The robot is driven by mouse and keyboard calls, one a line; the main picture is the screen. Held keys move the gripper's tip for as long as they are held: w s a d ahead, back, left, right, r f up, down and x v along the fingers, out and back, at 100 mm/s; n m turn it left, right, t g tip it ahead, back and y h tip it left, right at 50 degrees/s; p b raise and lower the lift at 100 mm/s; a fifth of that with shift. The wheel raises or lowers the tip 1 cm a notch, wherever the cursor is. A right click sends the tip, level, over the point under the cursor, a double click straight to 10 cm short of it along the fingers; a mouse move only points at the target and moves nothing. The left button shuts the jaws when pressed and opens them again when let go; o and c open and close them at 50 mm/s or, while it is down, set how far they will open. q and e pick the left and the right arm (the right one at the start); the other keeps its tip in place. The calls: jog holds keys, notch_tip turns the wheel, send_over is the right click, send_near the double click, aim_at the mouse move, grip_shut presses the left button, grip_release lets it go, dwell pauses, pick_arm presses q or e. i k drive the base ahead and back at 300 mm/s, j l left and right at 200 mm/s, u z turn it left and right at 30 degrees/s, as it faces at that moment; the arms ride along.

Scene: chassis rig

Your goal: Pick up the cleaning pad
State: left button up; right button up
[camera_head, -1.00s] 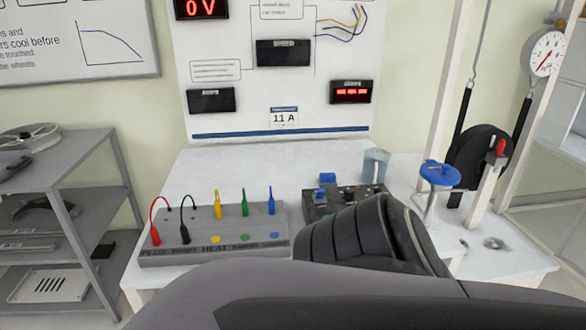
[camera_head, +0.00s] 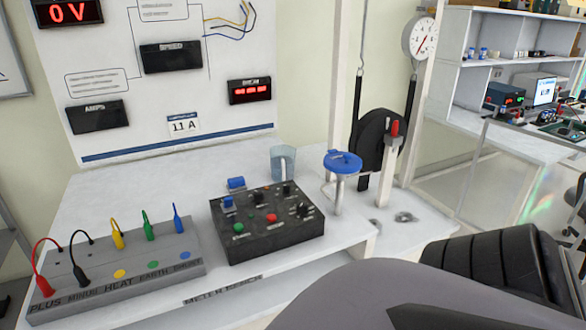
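I cannot make out a thing that is clearly the cleaning pad. A small blue block (camera_head: 236,184) lies on the white bench (camera_head: 130,190) behind the black control box (camera_head: 268,232); I cannot tell whether it is the pad. A part of my own body, grey with a black ribbed section, fills the lower right. Neither of my grippers shows, and part of the bench front is hidden.
A grey terminal block (camera_head: 120,272) with coloured plugs stands at the bench's left front. A translucent cup (camera_head: 283,162), a blue-topped stand (camera_head: 342,165) and a dark wheel (camera_head: 378,140) stand farther right. Shelves (camera_head: 500,65) with equipment are at the far right.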

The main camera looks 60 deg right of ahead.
aim_at(237, 184)
jog(key=z, duration=1.3)
